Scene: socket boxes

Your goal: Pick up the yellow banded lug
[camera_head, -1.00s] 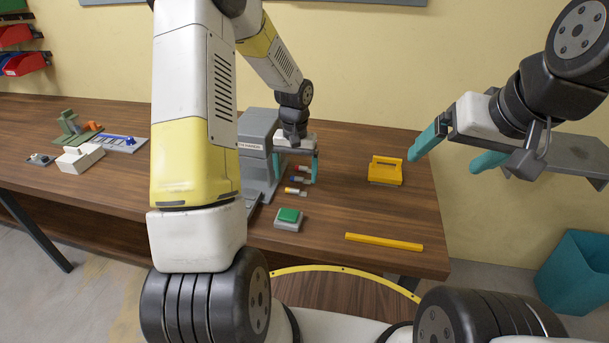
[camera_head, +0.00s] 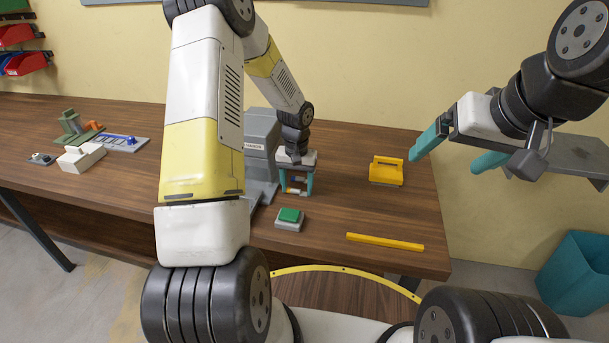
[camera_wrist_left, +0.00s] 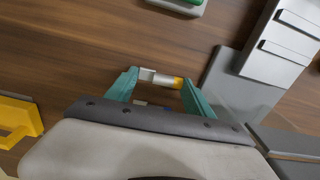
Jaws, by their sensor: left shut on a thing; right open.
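The yellow banded lug (camera_wrist_left: 163,78) is a short pale metal piece with a yellow-orange band at one end. My left gripper (camera_wrist_left: 161,80) is shut on it, with a teal finger at each end. In the head view my left gripper (camera_head: 296,192) points down close to the table beside the grey machine, with the lug small between its fingertips. A blue-marked lug (camera_wrist_left: 140,103) shows partly behind it in the wrist view. Whether the held lug touches the table is hard to tell. My right gripper (camera_head: 452,148) is open and empty, above the table's right edge.
The grey machine (camera_head: 262,150) stands just left of my left gripper. A yellow handled block (camera_head: 386,171) and a yellow bar (camera_head: 385,242) lie to the right. The tabletop between them is clear.

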